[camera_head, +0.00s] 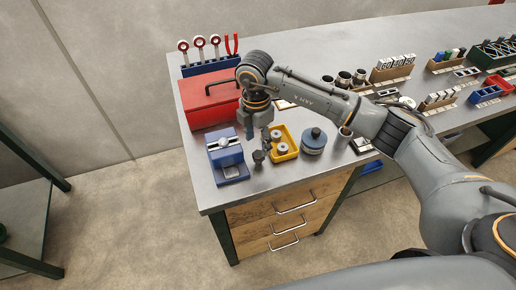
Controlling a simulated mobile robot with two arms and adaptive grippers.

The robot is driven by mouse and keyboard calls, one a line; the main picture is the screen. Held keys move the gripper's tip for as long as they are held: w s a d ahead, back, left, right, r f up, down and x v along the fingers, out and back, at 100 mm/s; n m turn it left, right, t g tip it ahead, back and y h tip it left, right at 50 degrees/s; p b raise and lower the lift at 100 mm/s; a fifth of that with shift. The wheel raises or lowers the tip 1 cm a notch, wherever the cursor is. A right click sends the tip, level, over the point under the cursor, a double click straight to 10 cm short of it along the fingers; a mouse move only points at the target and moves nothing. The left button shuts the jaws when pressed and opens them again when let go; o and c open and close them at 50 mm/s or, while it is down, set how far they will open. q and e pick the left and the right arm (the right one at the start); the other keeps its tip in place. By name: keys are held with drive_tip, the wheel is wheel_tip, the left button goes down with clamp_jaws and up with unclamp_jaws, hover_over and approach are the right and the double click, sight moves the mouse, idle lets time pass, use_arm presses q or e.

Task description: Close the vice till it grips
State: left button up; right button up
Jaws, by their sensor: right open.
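The blue vice (226,156) stands on the grey workbench near its front left corner, with a small round metal part and bar on top. Its jaw gap is too small to make out. My right gripper (257,134) points down from above, to the right of the vice and apart from it. Its fingers are apart and nothing shows between them. My left gripper is out of view.
A red toolbox (208,100) is behind the vice. A dark small post (258,157), a yellow tray (283,152) and a blue-lidded tin (314,141) stand to its right. The workbench's front edge (275,189) is close.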

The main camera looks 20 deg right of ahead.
sight(257, 153)
wheel_tip(257, 153, up, 7)
drive_tip(key=shift+w, duration=0.15)
drive_tip(key=shift+f, duration=0.1)
idle(0.3)
